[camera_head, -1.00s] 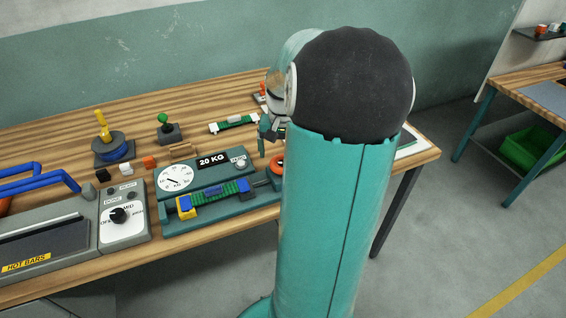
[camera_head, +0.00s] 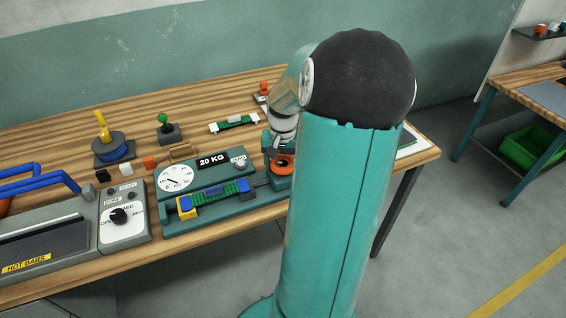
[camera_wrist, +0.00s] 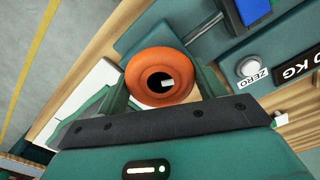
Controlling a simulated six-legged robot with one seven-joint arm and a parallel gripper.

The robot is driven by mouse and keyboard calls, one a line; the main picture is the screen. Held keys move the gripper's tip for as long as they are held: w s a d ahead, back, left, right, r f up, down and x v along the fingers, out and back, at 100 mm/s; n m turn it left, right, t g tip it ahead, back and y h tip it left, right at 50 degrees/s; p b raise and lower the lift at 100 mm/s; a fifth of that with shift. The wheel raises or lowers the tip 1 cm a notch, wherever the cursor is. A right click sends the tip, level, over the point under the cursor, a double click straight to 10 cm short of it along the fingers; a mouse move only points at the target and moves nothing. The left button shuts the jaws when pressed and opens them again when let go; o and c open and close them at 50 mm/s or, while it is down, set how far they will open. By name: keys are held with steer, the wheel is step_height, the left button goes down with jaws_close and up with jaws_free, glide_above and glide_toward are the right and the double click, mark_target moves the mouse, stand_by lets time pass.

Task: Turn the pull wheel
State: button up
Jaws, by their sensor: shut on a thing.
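The pull wheel is an orange ring with a dark hole. It sits at the right end of the teal tester (camera_head: 215,216) in the head view (camera_head: 288,160) and fills the middle of the wrist view (camera_wrist: 140,72). My gripper (camera_wrist: 162,84) is shut on the wheel, one teal finger on each side of its rim. In the head view my gripper (camera_head: 278,150) is at the wheel, partly hidden by my arm. A green and blue strap with a yellow clamp (camera_head: 187,207) lies along the tester.
The tester carries a round dial (camera_head: 175,178), a 20 KG plate (camera_head: 213,159) and a ZERO knob (camera_wrist: 248,67). A grey heat-bar machine (camera_head: 60,240) stands to the left. A white and green piece (camera_head: 234,124) lies behind. My arm hides the bench on the right.

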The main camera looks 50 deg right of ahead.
mark_target(283, 162)
steer(key=shift+m, duration=1.3)
steer(key=o, duration=1)
steer(key=shift+r, duration=0.15)
step_height(283, 162, up, 14)
steer(key=shift+f, duration=0.2)
